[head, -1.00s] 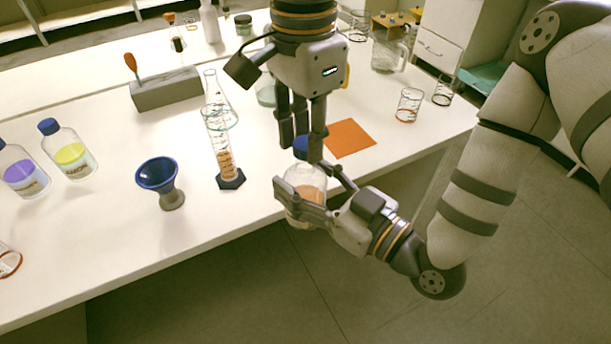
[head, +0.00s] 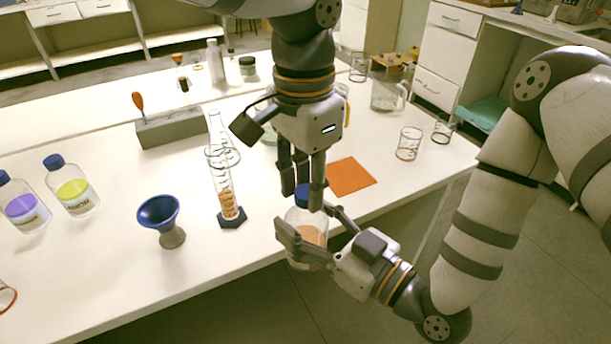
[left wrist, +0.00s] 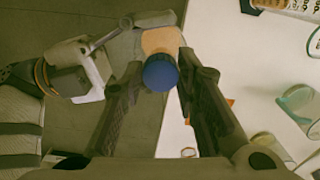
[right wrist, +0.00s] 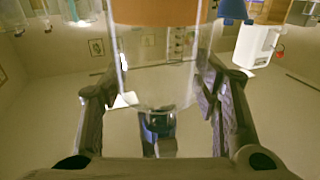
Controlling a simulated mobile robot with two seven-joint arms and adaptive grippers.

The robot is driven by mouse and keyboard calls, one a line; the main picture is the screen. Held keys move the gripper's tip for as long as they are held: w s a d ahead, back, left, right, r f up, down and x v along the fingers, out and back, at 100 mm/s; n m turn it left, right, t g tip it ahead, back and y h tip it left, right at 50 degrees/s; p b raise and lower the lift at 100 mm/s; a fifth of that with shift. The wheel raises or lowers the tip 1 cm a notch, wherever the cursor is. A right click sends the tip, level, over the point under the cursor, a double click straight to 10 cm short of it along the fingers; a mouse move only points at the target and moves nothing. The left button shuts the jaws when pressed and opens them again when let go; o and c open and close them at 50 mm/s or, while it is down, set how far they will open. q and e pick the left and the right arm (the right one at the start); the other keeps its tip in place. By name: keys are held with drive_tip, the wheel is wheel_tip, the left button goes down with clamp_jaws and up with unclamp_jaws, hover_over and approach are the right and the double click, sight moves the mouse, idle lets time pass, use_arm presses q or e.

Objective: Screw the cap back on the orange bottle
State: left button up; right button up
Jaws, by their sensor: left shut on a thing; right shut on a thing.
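The orange bottle (head: 309,228) is a clear bottle holding orange contents, held upright off the table's front edge. Its blue cap (head: 302,194) sits at the bottle's mouth; it shows end-on in the left wrist view (left wrist: 160,74). I cannot tell whether its thread is engaged. My left gripper (head: 301,192) points down from above and is shut on the cap. My right gripper (head: 312,226) reaches in from the right and is shut around the bottle's body. In the right wrist view the bottle (right wrist: 160,75) appears upside down between the fingers.
A blue funnel (head: 158,217) and a graduated cylinder (head: 224,185) stand left of the bottle. An orange mat (head: 350,178) lies to the right behind it. Purple (head: 22,206) and yellow (head: 73,188) bottles stand far left. Beakers (head: 408,143) stand at the right.

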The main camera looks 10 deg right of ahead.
use_arm(q)
drive_tip(key=shift+f, duration=0.2)
drive_tip(key=shift+f, duration=0.55)
idle(0.3)
